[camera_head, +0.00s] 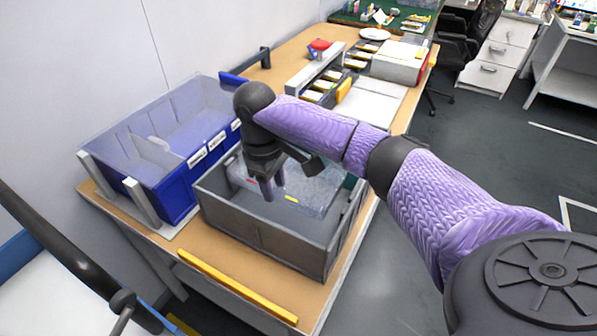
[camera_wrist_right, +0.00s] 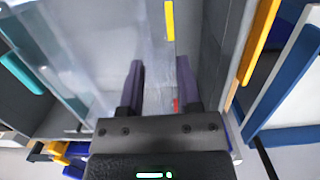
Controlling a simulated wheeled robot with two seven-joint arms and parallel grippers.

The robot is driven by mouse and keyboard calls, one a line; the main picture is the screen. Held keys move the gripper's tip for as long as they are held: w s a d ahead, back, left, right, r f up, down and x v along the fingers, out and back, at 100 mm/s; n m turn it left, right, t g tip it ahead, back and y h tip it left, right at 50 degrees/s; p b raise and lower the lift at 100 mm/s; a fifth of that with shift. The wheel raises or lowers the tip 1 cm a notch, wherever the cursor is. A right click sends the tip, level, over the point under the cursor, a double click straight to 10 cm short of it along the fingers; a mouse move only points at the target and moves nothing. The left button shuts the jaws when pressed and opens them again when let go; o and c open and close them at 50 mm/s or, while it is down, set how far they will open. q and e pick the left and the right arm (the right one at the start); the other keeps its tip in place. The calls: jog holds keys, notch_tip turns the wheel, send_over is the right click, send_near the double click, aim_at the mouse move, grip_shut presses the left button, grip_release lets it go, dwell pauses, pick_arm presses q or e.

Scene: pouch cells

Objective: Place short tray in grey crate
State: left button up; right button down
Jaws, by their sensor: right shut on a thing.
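The grey crate (camera_head: 270,235) stands open on the near part of the wooden table. The short tray (camera_head: 318,190) is clear plastic with a yellow and a red mark. It is inside the crate's outline, towards the back, and the crate's near part is empty. My right gripper (camera_head: 268,188) points down over the crate, shut on the tray's near left wall. In the right wrist view the tray (camera_wrist_right: 100,50) passes between the two fingers (camera_wrist_right: 160,85). Whether the tray touches the crate floor cannot be told. My left gripper is not seen.
A blue bin (camera_head: 175,190) with a clear upper part stands left of the crate, close beside it. A yellow strip (camera_head: 237,285) runs along the table's front edge. Behind the crate are a white board (camera_head: 370,103) and a white box (camera_head: 398,62).

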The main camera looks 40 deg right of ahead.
aim_at(277, 216)
notch_tip(277, 216, down, 10)
jog(key=b, duration=0.4)
jog(key=shift+f, duration=0.1)
jog(key=shift+c, duration=1.4)
grip_release()
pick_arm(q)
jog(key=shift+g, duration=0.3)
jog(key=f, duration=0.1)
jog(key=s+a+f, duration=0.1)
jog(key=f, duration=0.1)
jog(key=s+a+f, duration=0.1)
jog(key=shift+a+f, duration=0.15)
